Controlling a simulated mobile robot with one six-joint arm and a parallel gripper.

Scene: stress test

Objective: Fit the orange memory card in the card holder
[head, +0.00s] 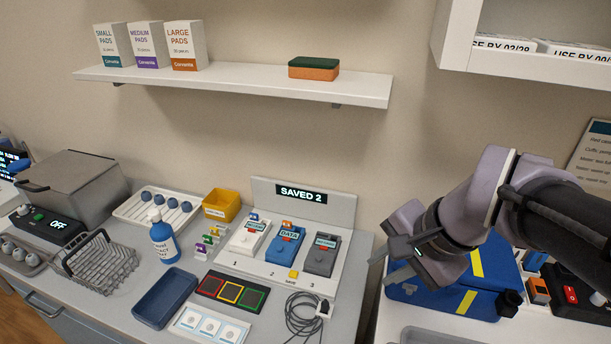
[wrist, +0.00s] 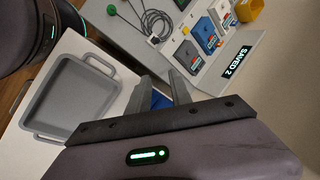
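A small orange card (head: 287,225) stands at the top of the blue device (head: 285,245) marked DATA, at position 2 of the white stand. A small rack (head: 207,243) left of the stand holds small coloured cards, green and purple among them; it looks like the card holder. Its free slots are too small to make out. My gripper (head: 386,265) is right of the stand, above the counter and apart from the devices. Its two fingers (wrist: 160,95) are spread with nothing held between them in the wrist view.
The stand's sign (head: 300,194) reads SAVED 2. White (head: 249,237) and grey (head: 321,255) devices flank the blue one. A coiled cable (head: 304,316) lies in front. A blue case (head: 450,295) sits below my arm. A grey tray (wrist: 72,98) lies nearby.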

